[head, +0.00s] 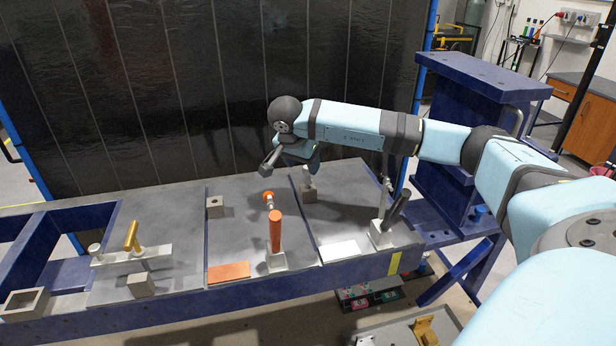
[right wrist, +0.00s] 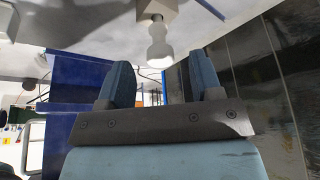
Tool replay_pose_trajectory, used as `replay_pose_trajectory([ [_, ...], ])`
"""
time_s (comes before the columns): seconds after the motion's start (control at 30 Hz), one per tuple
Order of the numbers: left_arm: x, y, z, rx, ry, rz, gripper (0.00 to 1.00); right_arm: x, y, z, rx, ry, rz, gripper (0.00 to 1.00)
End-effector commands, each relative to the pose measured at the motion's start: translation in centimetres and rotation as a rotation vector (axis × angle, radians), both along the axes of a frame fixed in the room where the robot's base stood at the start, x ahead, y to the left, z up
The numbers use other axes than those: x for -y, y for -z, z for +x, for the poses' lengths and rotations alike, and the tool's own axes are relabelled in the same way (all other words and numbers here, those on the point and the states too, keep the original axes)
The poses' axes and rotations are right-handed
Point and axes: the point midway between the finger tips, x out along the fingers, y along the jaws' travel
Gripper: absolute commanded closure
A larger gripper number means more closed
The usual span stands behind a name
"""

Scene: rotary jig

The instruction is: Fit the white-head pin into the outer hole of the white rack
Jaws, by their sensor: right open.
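The white-head pin (right wrist: 160,48) stands in a pale block (right wrist: 152,8) in the right wrist view, its head toward my right gripper (right wrist: 160,82). The gripper's two blue fingers are apart, and the pin's head lies near the gap between their tips, with no visible grip on it. In the head view my right gripper (head: 308,164) is partly hidden by its own wrist, just above the small grey block (head: 309,192) at the back of the right-hand plate. My left gripper is out of view.
An orange-handled stand (head: 275,232) rises mid-table, with an orange plate (head: 228,271) to its left. A dark panel (head: 220,90) closes off the back. A blue column (head: 470,130) stands at right.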

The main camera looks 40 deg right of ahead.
Motion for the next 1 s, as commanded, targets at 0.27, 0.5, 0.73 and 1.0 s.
replay_pose_trajectory([
  [0.27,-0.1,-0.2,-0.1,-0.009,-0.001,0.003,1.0,1.1,2.1,0.1,-0.003,0.001,0.0,0.41],
  [0.5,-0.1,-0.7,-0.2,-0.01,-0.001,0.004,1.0,2.3,5.1,0.4,-0.001,0.0,0.002,0.41],
  [0.73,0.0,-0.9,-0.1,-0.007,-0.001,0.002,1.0,2.4,5.4,0.5,0.001,0.0,0.001,0.41],
  [1.0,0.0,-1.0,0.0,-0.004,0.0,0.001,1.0,2.4,5.4,0.5,0.001,0.0,0.001,0.91],
])
